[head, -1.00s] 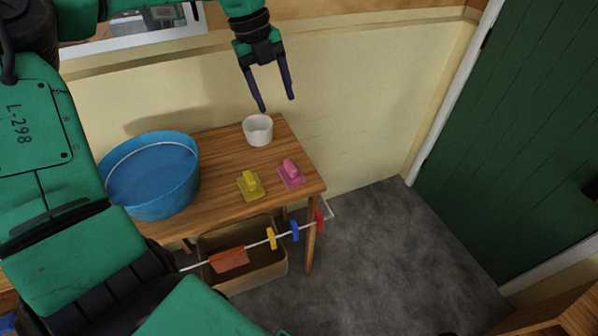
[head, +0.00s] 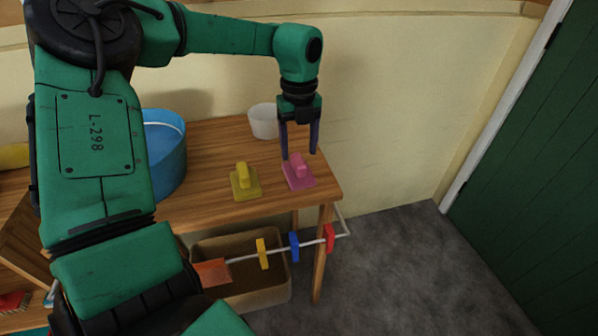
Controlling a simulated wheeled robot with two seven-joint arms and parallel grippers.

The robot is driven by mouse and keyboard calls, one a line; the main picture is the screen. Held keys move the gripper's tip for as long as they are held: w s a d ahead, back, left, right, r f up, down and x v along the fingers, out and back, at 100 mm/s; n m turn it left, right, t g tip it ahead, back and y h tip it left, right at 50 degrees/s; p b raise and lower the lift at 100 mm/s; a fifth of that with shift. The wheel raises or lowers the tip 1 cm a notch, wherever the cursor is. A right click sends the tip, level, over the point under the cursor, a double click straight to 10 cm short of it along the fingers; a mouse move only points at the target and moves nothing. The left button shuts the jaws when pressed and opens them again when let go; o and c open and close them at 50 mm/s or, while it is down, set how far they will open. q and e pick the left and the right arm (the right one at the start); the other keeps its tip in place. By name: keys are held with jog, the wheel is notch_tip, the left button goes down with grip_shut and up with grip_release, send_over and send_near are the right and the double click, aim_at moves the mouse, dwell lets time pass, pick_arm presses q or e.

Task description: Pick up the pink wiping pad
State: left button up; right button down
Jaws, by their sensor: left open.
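The pink wiping pad (head: 299,174) lies on the right end of the wooden table (head: 215,205), with its raised grip on top. My left gripper (head: 299,156) points down with its fingers apart, right at the pad. Its fingertips show beside and just behind the pad's grip. I cannot tell whether they touch it. My right gripper is not in view.
A yellow pad (head: 245,182) lies just left of the pink one. A white cup (head: 263,121) and a blue tub (head: 165,155) stand farther back and left. A rail with colored clips (head: 294,246) and a bin (head: 250,291) are below. Floor on the right is clear.

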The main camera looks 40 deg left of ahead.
aim_at(299, 160)
pick_arm(q)
notch_tip(299, 160, down, 5)
jog(key=shift+r, duration=0.1)
grip_shut()
notch_tip(299, 160, up, 20)
jog(key=p, duration=0.1)
jog(key=shift+p, duration=0.35)
jog(key=c, duration=0.6)
grip_release()
jog(key=shift+c, duration=0.2)
grip_shut()
